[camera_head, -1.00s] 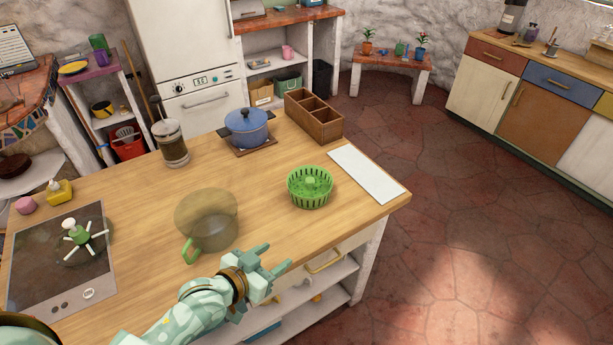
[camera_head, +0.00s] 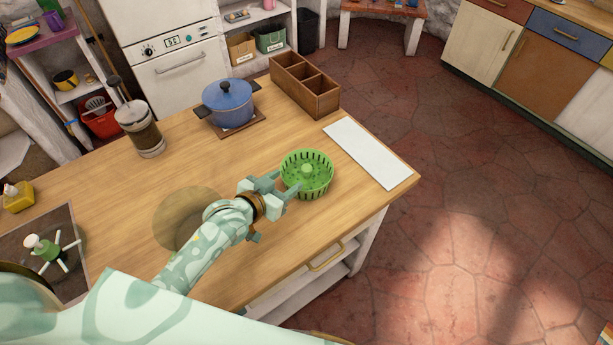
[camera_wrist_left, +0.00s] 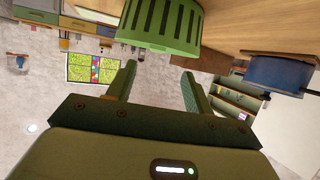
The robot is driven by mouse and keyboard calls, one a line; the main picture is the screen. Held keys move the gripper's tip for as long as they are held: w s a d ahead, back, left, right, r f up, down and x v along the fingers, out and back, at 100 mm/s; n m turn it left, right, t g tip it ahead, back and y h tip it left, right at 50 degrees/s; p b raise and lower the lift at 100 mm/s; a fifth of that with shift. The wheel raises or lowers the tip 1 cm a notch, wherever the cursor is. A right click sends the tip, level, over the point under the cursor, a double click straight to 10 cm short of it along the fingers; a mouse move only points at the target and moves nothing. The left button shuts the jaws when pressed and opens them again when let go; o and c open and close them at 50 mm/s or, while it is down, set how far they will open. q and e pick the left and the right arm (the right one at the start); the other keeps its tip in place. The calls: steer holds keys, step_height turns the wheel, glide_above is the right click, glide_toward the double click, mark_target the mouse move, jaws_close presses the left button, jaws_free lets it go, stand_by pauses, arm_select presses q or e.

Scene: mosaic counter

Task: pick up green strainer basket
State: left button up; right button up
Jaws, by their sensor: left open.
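The green strainer basket (camera_head: 307,174) stands upright on the wooden counter (camera_head: 350,205), near its right end. It is round and slotted, with a raised knob in its middle. My left gripper (camera_head: 281,187) is open and empty at the basket's near left side, its fingers pointing toward it. In the left wrist view, the basket (camera_wrist_left: 165,22) shows at the top, just beyond the open fingertips of the left gripper (camera_wrist_left: 159,72). I cannot tell whether a finger touches it. My right gripper is not in view.
A white board (camera_head: 368,153) lies to the right of the basket. A blue pot (camera_head: 229,105), a wooden compartment box (camera_head: 305,87) and a French press (camera_head: 139,128) stand farther back. A brownish see-through bowl (camera_head: 180,215) is partly hidden behind my left arm.

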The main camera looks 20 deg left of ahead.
mark_target(303, 172)
arm_select(q)
steer(key=shift+x, duration=1)
steer(key=shift+w+d+f, duration=0.1)
steer(key=shift+w+f, duration=0.25)
steer(key=shift+w, duration=0.15)
steer(key=x, duration=0.1)
steer(key=b+x, duration=0.1)
steer(key=x, duration=0.2)
steer(key=shift+d+f+b, duration=0.35)
steer(key=shift+f, duration=0.05)
steer(key=shift+w, duration=0.25)
steer(key=shift+s, duration=0.1)
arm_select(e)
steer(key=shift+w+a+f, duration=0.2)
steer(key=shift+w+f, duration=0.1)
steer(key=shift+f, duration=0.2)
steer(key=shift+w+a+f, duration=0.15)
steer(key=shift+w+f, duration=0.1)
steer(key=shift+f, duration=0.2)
arm_select(q)
steer(key=c, duration=1)
jaws_close()
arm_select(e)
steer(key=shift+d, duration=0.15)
